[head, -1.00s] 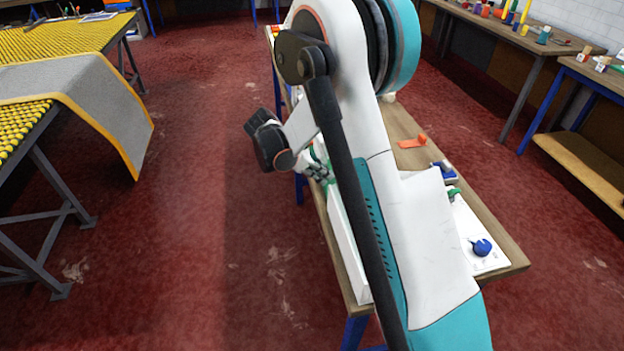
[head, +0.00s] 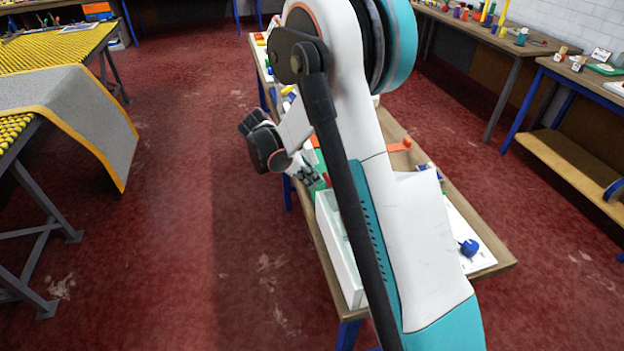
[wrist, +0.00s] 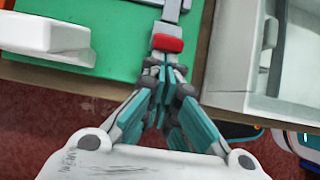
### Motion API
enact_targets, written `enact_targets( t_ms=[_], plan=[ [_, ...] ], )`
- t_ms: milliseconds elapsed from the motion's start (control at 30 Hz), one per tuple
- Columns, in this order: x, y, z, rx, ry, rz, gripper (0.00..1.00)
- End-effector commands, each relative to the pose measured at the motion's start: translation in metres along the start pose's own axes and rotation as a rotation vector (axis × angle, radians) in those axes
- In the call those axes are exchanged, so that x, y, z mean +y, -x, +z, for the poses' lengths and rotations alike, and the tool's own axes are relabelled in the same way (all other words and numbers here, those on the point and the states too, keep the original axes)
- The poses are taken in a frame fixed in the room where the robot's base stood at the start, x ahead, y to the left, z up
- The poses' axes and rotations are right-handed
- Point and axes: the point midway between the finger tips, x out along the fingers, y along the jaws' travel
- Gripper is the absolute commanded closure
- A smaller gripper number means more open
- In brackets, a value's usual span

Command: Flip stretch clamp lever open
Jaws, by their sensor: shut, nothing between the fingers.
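In the wrist view a green base plate (wrist: 118,62) lies on the wooden table. A clamp lever, a grey bar with a red end grip (wrist: 168,43), stretches over it from the top of the picture. My gripper (wrist: 163,70) is shut and empty, its fingertips right below the red grip; I cannot tell whether they touch it. In the head view my gripper (head: 312,178) is at the table's left edge, beside a small red piece (head: 326,180) over the green plate (head: 318,190). My arm hides much of the clamp there.
A white open-topped tray (wrist: 228,75) stands right of the lever, close to my fingers. A white block (wrist: 45,36) is on the plate's left. A blue knob (head: 469,247) lies on the table's near right. Red floor (head: 180,230) is clear at left.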

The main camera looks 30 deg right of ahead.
Motion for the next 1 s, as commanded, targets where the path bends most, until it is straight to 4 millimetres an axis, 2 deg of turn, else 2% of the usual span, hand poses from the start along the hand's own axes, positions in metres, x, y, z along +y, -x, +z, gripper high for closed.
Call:
enact_targets(
  t_ms=[533,1000],
  plan=[
    [-0.001,0.003,0.013,0.135,-0.003,-0.002,1.00],
    [0.000,0.001,0.044,0.517,-0.007,-0.001,1.00]
  ],
)
